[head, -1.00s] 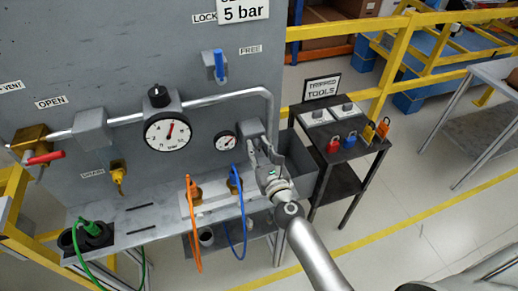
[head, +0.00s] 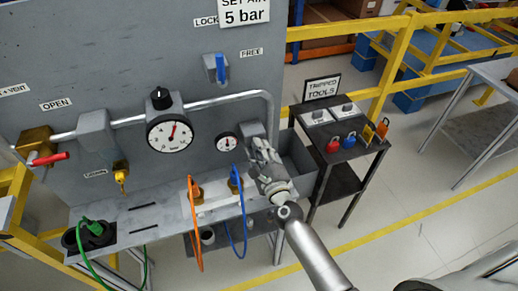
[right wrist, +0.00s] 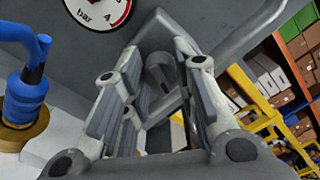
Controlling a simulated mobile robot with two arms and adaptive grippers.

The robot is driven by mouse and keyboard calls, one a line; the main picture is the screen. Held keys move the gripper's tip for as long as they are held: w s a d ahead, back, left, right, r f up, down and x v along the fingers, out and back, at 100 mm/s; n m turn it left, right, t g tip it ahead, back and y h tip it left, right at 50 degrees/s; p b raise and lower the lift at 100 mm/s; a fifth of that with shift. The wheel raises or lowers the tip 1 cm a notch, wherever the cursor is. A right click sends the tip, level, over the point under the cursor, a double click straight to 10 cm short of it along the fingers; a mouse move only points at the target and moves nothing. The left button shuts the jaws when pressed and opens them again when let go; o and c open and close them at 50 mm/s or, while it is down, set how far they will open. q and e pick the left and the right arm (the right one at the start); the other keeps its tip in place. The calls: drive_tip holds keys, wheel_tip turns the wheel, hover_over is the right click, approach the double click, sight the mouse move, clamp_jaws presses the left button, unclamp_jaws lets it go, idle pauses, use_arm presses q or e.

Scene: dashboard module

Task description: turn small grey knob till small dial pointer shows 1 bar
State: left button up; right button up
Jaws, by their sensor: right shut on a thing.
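The small dial (head: 228,142) is a round white gauge with a dark rim on the grey panel. Its pointer is too small to read exactly in the head view. In the right wrist view, only the lower part of the small dial (right wrist: 98,10) shows, with "bar" and a 4. My right gripper (head: 258,150) is right of and below the dial, at the grey block on the pipe. My left gripper is not in view.
A larger dial (head: 170,132) with a black knob (head: 160,98) above it sits to the left. A blue hose (head: 243,225) and an orange hose (head: 194,225) hang below. A dark cart (head: 338,150) with padlocks stands to the right.

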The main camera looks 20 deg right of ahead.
drive_tip(key=shift+f+n+p, duration=0.2)
drive_tip(key=shift+n+p, duration=0.95)
drive_tip(key=shift+n, duration=3.95)
drive_tip(key=o, duration=1)
drive_tip(key=shift+s, duration=0.1)
drive_tip(key=s, duration=1.2)
drive_tip(key=shift+d, duration=0.2)
drive_tip(key=shift+f, duration=0.1)
